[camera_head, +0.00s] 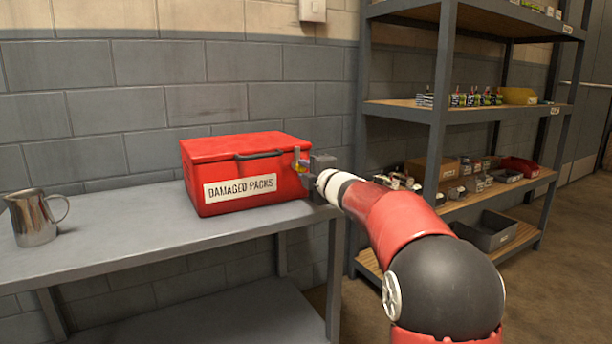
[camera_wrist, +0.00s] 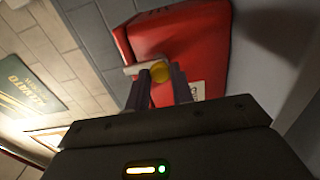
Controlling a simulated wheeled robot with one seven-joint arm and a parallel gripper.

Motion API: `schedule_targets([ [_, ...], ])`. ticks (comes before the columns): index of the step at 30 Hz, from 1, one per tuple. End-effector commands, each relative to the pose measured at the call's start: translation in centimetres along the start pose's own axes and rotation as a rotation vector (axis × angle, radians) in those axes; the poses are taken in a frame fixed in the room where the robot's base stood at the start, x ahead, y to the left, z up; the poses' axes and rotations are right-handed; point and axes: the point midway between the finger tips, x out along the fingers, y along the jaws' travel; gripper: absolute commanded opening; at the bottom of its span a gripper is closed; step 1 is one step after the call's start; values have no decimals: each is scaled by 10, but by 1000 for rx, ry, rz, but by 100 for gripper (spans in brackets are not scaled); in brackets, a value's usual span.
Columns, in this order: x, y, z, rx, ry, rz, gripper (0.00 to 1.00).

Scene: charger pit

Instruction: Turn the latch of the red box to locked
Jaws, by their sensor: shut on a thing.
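The red box (camera_head: 225,150) stands closed on the grey table, with a "DAMAGED PACKS" label on its front and a dark handle on its lid. Its latch (camera_head: 297,160) is at the right end, partly hidden by my gripper (camera_head: 306,168). I cannot tell the latch's exact angle.
A metal jug (camera_head: 34,218) stands at the left of the table (camera_head: 130,225). A shelf rack (camera_head: 440,115) with bins and small goods stands behind my arm at the right. The table between jug and box is clear. A wall sign (camera_wrist: 28,90) shows in the wrist view.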

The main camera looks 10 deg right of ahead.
Motion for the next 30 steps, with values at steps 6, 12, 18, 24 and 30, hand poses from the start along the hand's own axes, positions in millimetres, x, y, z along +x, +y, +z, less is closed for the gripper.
schedule_targets([
  [6, 0, -2, -1, -31, 1, -2, 1],
  [12, 0, -1, 0, -34, 1, -2, 1],
  [18, 0, -2, 0, -33, 1, -2, 26],
  [24, 0, -1, 0, -32, 1, -2, 44],
  [30, 0, 0, 0, -32, 0, -1, 44],
])
